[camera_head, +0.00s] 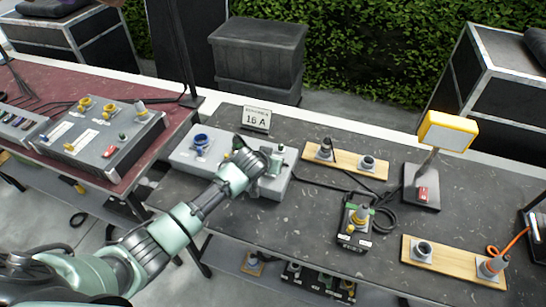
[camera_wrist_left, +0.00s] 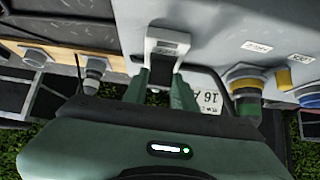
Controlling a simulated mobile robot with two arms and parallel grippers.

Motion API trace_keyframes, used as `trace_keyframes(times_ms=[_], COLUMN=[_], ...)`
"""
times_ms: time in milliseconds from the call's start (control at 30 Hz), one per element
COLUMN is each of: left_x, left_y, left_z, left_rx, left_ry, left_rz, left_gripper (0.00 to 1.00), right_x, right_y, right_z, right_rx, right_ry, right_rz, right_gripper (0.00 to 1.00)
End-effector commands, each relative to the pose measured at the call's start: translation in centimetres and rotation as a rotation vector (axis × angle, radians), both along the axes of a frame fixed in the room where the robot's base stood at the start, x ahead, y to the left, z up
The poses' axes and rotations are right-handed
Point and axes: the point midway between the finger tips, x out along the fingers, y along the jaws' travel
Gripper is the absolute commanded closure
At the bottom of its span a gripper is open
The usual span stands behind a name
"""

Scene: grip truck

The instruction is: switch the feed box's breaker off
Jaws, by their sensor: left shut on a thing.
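The feed box (camera_head: 180,155) is a light grey box on the dark table, with a blue socket (camera_head: 201,143) on its left part. My left gripper (camera_head: 271,164) is over the right part of its top. In the left wrist view, the gripper's two green fingers (camera_wrist_left: 164,88) are at the breaker (camera_wrist_left: 167,42), a pale housing with a small label on the grey box face (camera_wrist_left: 215,30). The fingers are shut on the breaker's lever, which is mostly hidden between them; whether it stands on or off cannot be told. My right gripper is not in view.
A 16 A sign (camera_head: 256,119) stands behind the box. To the right are wooden boards with sockets (camera_head: 345,162), a small dark box (camera_head: 355,228), a yellow-framed lamp (camera_head: 448,132) and loose black cables. Another grey box (camera_head: 85,150) sits on the red table at left.

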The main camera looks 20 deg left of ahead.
Motion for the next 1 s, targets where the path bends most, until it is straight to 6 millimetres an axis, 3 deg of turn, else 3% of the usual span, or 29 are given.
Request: trace_keyframes(times_ms=[200, 600, 1000], left_x=[-1.1, -2.0, -2.3], left_y=[0.0, 0.1, 0.1], left_z=[-1.4, -1.8, -1.4], left_rx=[-0.010, -0.019, -0.020], left_ry=[-0.203, -0.486, -0.585], left_rz=[0.001, 0.003, 0.002], left_gripper=[1.00, 1.00, 1.00], right_x=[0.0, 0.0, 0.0], right_y=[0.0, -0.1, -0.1], right_z=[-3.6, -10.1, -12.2], right_rx=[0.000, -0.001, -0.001], right_ry=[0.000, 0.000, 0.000], right_rz=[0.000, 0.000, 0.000], right_gripper=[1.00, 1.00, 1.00])
